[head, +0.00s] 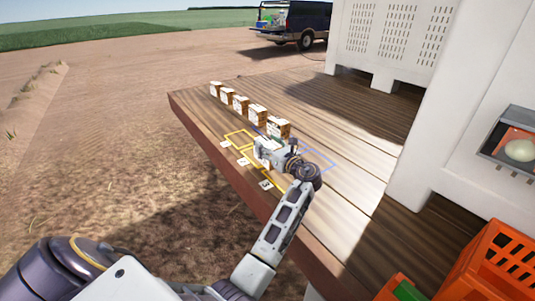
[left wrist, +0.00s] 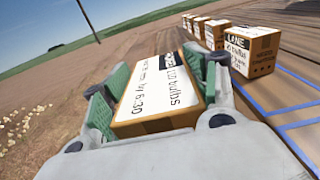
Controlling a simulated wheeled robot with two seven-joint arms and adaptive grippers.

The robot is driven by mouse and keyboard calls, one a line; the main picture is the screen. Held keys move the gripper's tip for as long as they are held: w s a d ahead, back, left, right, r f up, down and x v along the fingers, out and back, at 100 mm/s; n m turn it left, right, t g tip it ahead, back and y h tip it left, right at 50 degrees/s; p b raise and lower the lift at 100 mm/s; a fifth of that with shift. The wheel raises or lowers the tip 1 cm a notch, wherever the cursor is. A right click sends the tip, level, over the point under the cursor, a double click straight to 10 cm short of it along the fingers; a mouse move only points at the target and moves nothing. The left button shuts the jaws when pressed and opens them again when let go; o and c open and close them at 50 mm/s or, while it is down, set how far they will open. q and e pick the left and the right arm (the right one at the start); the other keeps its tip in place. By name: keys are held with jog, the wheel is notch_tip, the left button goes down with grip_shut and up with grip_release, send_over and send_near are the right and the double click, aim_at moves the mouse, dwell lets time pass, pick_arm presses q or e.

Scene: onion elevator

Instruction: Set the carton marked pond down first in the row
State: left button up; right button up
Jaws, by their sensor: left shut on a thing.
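My left gripper (head: 270,150) is over the wooden table, beside the yellow outlines (head: 240,137). In the left wrist view its green-padded fingers are shut on a carton (left wrist: 158,88) with a white label. I can read "120 bulbs" and "by 6:30" on it, but its name is not clear to me. In the head view the gripper mostly hides this carton. A row of several brown cartons stands behind it; the nearest one (head: 279,127) also shows in the left wrist view (left wrist: 250,50), its label seeming to read "LANE". My right gripper is not in view.
Small white tags (head: 265,184) lie along the table's front edge by the yellow outlines. A blue outline (head: 330,163) is marked on the boards to the right. A tall white bin (head: 465,110) and an orange crate (head: 500,262) stand at the right. The table's far middle is clear.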

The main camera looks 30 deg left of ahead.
pick_arm(q)
jog(key=shift+f, duration=1.8)
jog(key=o, duration=1.4)
jog(key=shift+f, duration=0.15)
